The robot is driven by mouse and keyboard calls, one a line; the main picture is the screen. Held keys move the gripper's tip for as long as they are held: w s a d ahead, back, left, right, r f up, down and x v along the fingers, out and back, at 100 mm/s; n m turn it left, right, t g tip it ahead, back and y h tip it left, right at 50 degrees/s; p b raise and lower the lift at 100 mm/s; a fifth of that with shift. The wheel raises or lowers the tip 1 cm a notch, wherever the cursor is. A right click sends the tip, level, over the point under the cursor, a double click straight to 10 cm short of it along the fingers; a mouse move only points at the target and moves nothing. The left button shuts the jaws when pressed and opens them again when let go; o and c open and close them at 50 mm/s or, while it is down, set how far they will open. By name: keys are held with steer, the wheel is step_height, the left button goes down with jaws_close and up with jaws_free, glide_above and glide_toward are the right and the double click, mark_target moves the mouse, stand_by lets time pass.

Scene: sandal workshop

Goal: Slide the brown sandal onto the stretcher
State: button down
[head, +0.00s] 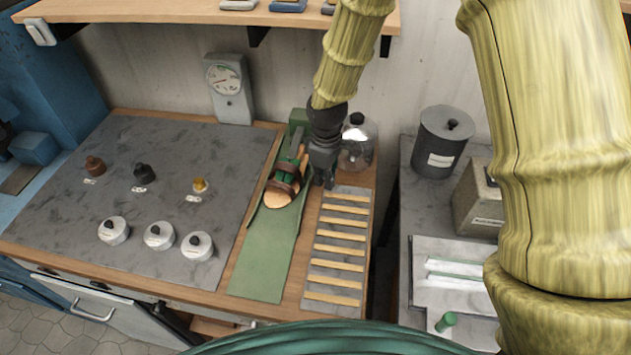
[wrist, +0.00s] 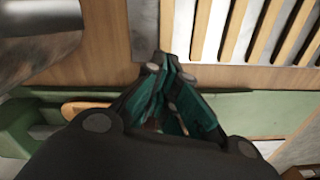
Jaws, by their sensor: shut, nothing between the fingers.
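The brown sandal (head: 277,199), with a tan sole and a dark brown strap, lies at the far end of the green mat (head: 262,262) in the head view. The green stretcher (head: 289,158) stands right behind it, and the strap appears to sit around or against its near end; I cannot tell which. My gripper (head: 323,181) is shut and empty, just right of the sandal and stretcher. In the wrist view my gripper's fingers (wrist: 168,66) meet over bare wood, and the gripper body hides most of the sandal.
A slatted rack (head: 338,248) lies right of the mat. A glass jar (head: 356,150) stands close behind my gripper. A dial gauge (head: 228,88) stands at the back. Several lidded pots (head: 158,238) and small knobbed items sit on the grey worktop (head: 215,150) at left.

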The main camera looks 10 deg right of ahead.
step_height(320, 180, up, 8)
steer(key=b, duration=0.2)
stand_by(0.4)
